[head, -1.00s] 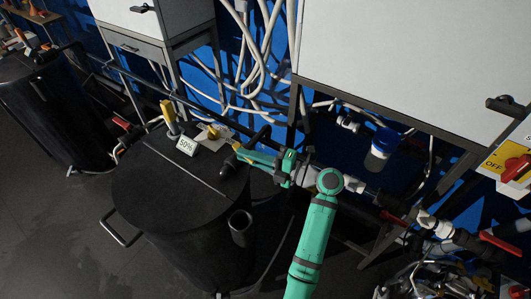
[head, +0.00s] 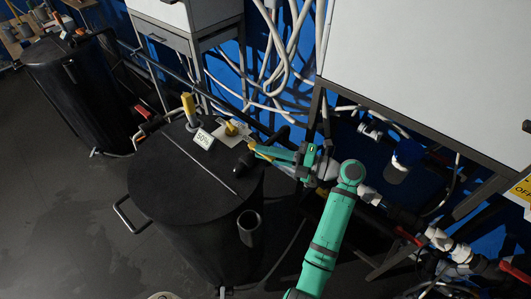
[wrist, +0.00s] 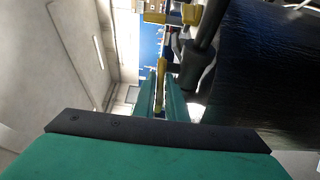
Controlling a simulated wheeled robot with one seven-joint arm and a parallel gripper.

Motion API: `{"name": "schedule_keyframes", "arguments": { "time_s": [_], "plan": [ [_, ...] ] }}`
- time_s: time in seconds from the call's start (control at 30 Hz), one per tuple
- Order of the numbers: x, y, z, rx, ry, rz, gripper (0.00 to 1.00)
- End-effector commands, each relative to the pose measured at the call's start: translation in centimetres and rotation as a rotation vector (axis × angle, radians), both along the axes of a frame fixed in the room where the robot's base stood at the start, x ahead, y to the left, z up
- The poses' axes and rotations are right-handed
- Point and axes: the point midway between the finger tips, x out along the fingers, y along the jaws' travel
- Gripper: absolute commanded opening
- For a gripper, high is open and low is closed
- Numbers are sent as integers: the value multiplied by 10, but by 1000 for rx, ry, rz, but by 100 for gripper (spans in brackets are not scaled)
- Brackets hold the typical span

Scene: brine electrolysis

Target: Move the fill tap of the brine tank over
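The brine tank (head: 175,180) is a black drum with a flat lid and a 50% sign (head: 203,138). A black tap fitting (head: 243,163) with a yellow lever (head: 263,154) sits at its right upper edge. My gripper (head: 268,150) reaches in from the right, over that lever. In the wrist view, my two green fingers (wrist: 160,92) lie on either side of a long yellow lever (wrist: 160,78). The space between them is narrow. I cannot tell whether both fingers press on the lever. The black fitting (wrist: 195,65) is to their right.
A second yellow handle (head: 188,105) stands upright behind the sign, with another yellow part (head: 232,128) on a plate beside it. Pipes and white hoses (head: 280,60) run behind. A second black tank (head: 75,95) stands at the left. Floor (head: 60,220) is clear at lower left.

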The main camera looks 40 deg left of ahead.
Motion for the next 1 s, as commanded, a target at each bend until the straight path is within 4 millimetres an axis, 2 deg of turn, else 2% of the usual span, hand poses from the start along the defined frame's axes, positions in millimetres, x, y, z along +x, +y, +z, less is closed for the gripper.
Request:
{"name": "schedule_keyframes", "arguments": {
  "time_s": [0.33, 0.47, 1.0],
  "plan": [
    [-1, -1, 0, 0, -1, 5, 16],
    [3, -9, 0, 0, -1, 8, 16],
    [43, -90, 0, 0, 0, 2, 16]
  ]
}}
